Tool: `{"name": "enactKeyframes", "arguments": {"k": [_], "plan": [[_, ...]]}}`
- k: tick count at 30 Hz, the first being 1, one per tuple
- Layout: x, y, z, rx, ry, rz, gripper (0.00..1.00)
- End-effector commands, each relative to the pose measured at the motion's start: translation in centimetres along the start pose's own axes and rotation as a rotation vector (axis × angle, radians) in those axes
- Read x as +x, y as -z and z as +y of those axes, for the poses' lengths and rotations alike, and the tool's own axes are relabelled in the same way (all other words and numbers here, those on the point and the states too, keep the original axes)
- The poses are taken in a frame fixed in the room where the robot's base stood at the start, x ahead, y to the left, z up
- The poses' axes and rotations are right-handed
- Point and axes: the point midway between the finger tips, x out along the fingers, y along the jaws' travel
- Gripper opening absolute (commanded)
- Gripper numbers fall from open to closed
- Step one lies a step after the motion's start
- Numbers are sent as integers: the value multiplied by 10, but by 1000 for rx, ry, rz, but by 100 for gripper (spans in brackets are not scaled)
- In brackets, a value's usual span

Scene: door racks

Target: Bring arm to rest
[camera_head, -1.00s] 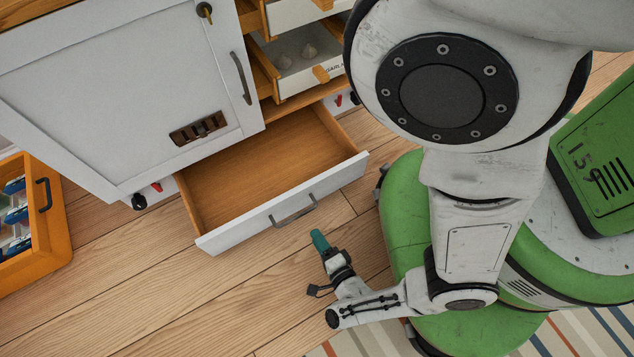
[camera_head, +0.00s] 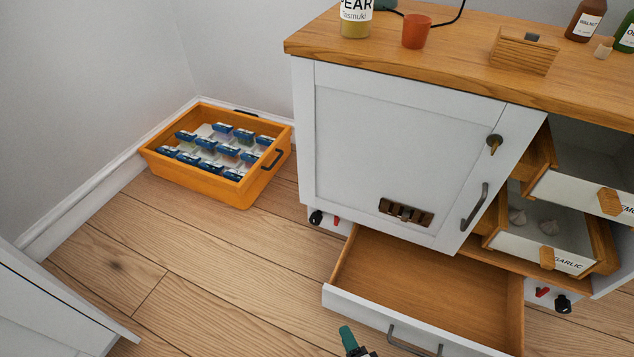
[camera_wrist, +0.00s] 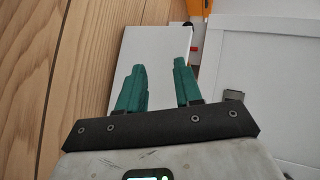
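My gripper (camera_wrist: 160,88) shows in the wrist view with its two teal fingers spread apart and nothing between them. In the head view only the tip of my gripper (camera_head: 348,340) shows at the bottom edge, just left of the open drawer's front. The rest of my arm is out of the head view. The empty bottom drawer (camera_head: 430,290) of the white cabinet is pulled out. Its white front (camera_wrist: 150,60) appears ahead of my fingers in the wrist view, and I cannot tell how far away it is.
The white cabinet door (camera_head: 400,150) is shut. Drawers at right, one labelled garlic (camera_head: 550,240), are partly out. An orange crate (camera_head: 225,190) with several blue-topped packs stands by the wall. Another white unit (camera_head: 55,310) is at lower left. Wooden floor (camera_head: 200,260) between is clear.

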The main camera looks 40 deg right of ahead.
Motion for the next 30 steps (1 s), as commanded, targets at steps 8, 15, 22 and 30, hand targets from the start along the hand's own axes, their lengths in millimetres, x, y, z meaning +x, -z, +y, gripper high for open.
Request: {"name": "enactKeyframes", "arguments": {"k": [8,15,22,30], "plan": [[16,-50,-64,-422,-57,-426,35],[-3,-54,-100,-846,-150,-707,35],[-39,-18,-131,-1236,-304,-901,35],[-87,38,-166,-1527,-518,-1032,35]]}}
